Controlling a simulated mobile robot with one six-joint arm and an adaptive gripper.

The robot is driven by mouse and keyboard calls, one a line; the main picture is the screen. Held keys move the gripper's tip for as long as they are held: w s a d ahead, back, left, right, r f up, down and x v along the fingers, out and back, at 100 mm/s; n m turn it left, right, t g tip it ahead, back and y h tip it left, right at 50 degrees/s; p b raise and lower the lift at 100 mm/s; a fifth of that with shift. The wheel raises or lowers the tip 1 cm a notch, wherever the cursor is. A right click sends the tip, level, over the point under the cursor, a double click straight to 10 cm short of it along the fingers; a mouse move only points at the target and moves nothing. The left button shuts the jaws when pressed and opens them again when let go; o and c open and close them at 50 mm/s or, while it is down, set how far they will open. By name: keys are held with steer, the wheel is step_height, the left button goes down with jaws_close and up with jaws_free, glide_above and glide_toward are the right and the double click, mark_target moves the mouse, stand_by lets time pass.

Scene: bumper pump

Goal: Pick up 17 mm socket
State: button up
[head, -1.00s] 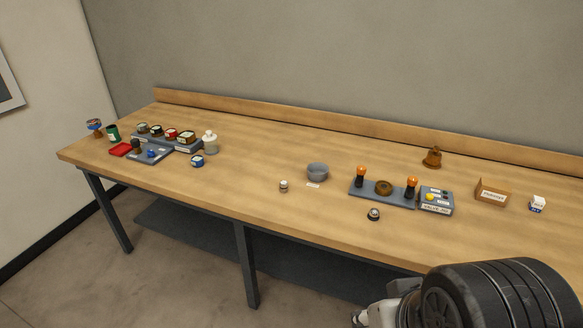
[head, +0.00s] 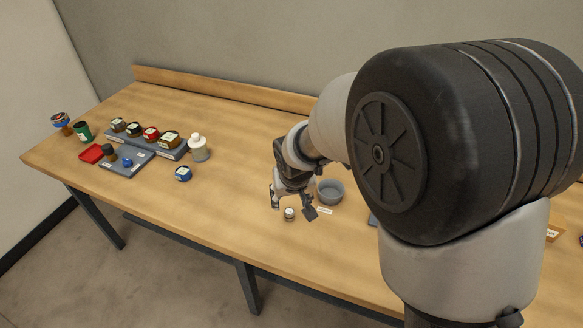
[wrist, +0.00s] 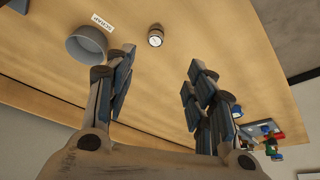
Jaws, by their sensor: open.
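A small, short metal cylinder with a pale top (head: 290,214), which looks like the socket, stands upright on the wooden table near its front edge. Any marking on it is too small to read. It also shows in the wrist view (wrist: 156,38), beyond the fingertips and roughly between their lines. My gripper (head: 292,203) is open and empty, with its fingers to either side of the socket as the head view sees it. In the wrist view, the two fingers (wrist: 160,64) are wide apart with nothing between them. The gap to the socket is hard to judge.
A grey bowl (head: 330,191) stands just right of the gripper, with a small label (head: 324,210) before it. A blue-banded round container (head: 183,174), a white bottle (head: 198,150) and trays with several jars (head: 157,136) are to the left. My arm hides the table's right side.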

steer(key=b, duration=0.3)
glide_above(289, 211)
steer(key=s, duration=0.3)
step_height(289, 211, down, 11)
steer(key=shift+r, duration=0.15)
steer(key=shift+w+d+b+x, duration=0.15)
steer(key=shift+b+x, duration=0.45)
steer(key=shift+x, duration=0.95)
steer(key=shift+w+d+b+x, duration=0.15)
steer(key=shift+b+x, duration=0.4)
steer(key=shift+x, duration=0.95)
steer(key=shift+r, duration=0.15)
steer(key=shift+c, duration=0.6)
jaws_close()
